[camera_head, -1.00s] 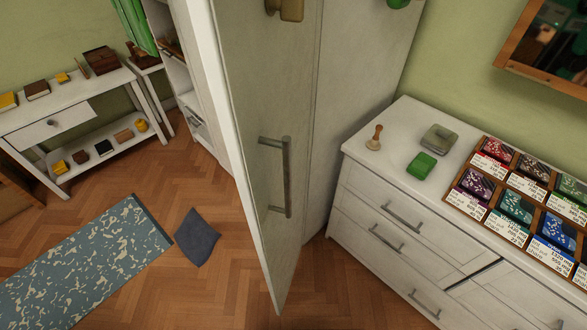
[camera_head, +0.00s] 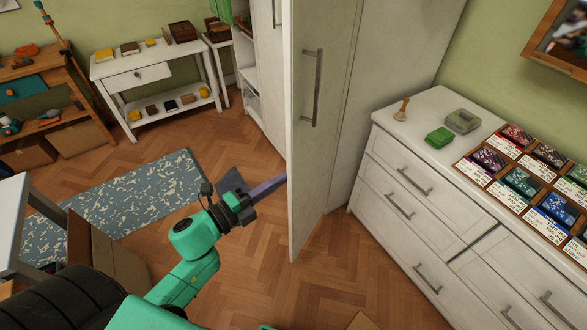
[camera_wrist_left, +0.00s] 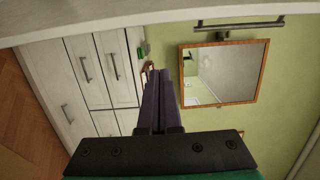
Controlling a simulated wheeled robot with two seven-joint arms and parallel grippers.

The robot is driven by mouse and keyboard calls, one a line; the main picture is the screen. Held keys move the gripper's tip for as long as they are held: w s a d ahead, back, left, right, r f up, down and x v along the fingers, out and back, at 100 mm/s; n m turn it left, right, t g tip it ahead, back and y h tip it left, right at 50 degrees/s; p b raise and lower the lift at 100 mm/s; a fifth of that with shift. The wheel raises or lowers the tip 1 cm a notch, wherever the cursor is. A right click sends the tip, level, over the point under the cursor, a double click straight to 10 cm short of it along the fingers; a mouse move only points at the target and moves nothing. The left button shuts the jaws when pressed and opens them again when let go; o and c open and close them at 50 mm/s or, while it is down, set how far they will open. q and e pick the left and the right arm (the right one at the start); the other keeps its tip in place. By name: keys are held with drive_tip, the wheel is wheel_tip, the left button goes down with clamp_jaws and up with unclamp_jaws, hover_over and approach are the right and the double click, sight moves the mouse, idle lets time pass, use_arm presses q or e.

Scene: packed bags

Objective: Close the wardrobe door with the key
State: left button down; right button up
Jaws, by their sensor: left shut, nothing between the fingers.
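The wardrobe door (camera_head: 315,130) stands open in the head view, pale and tall with a grey bar handle (camera_head: 312,88). A white surface with a bar handle (camera_wrist_left: 240,22) runs along the top of the left wrist view. My left gripper (camera_head: 283,179) is shut and empty, its purple fingers pointing at the door's free edge, low down below the handle. I cannot tell if the tips touch the door. The shut fingers also show in the left wrist view (camera_wrist_left: 161,75). No key can be made out. My right gripper is not in view.
A white dresser (camera_head: 385,145) stands right of the door, with a stamp (camera_head: 402,109), a green box (camera_head: 439,137) and several packets on top. A patterned rug (camera_head: 125,205) and an open cardboard box (camera_head: 105,255) lie left. Parquet floor (camera_head: 270,270) is clear below the door.

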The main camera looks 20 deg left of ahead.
sight(290, 157)
use_arm(q)
drive_tip(key=w+p, duration=0.1)
drive_tip(key=w, duration=0.2)
drive_tip(key=w+p, duration=0.1)
drive_tip(key=w, duration=0.1)
drive_tip(key=w+p, duration=0.1)
drive_tip(key=w, duration=0.2)
drive_tip(key=shift+w+d, duration=0.35)
drive_tip(key=shift+a, duration=0.2)
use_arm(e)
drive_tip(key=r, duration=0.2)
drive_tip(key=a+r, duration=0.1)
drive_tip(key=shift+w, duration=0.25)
